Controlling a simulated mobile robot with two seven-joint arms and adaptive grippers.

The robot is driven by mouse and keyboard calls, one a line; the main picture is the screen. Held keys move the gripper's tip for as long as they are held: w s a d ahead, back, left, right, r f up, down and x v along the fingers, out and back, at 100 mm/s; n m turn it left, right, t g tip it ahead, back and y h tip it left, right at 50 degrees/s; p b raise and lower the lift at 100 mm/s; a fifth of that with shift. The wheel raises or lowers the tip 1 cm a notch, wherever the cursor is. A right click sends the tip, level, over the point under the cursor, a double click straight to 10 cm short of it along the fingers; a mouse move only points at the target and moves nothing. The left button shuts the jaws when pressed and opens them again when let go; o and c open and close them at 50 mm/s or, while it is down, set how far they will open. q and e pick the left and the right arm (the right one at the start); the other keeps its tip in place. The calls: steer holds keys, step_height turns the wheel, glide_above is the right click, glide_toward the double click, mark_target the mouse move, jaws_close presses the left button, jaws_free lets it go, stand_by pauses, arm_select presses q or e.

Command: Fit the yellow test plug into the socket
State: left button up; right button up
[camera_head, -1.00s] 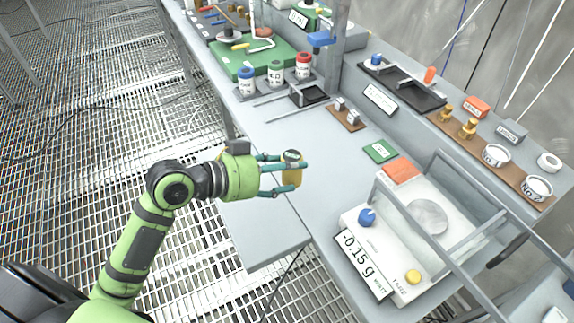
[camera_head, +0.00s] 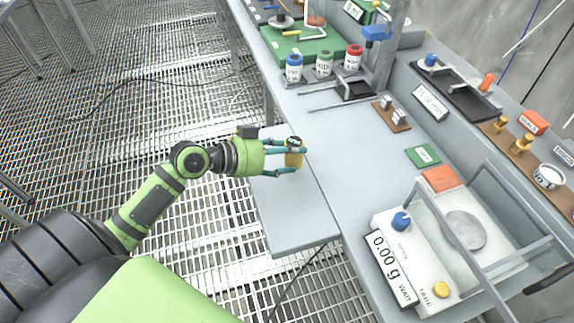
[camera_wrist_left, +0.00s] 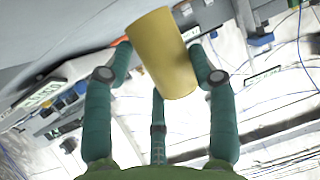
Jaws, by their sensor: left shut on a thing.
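My left gripper (camera_head: 297,160) is shut on the yellow test plug (camera_head: 294,159), a yellow cylinder with a dark top. It holds the plug roughly upright over the bench's near edge, by a lower grey shelf. In the left wrist view, the plug (camera_wrist_left: 163,55) sits between the teal fingers of the left gripper (camera_wrist_left: 163,75), and its plain yellow side shows. I cannot make out the socket for certain in either view. My right gripper is not in view.
A balance (camera_head: 397,262) reading 0.00 g stands at the bench's right with a frame around its pan. A brown block (camera_head: 391,117) and green card (camera_head: 422,156) lie mid-bench. Bare bench separates them.

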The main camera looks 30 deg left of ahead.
mark_target(287, 166)
arm_select(q)
step_height(287, 166, down, 3)
steer(key=shift+a+f, duration=0.1)
steer(key=shift+f, duration=0.4)
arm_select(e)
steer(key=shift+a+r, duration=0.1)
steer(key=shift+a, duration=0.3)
arm_select(q)
steer(key=shift+f, duration=0.15)
steer(key=o, duration=0.9)
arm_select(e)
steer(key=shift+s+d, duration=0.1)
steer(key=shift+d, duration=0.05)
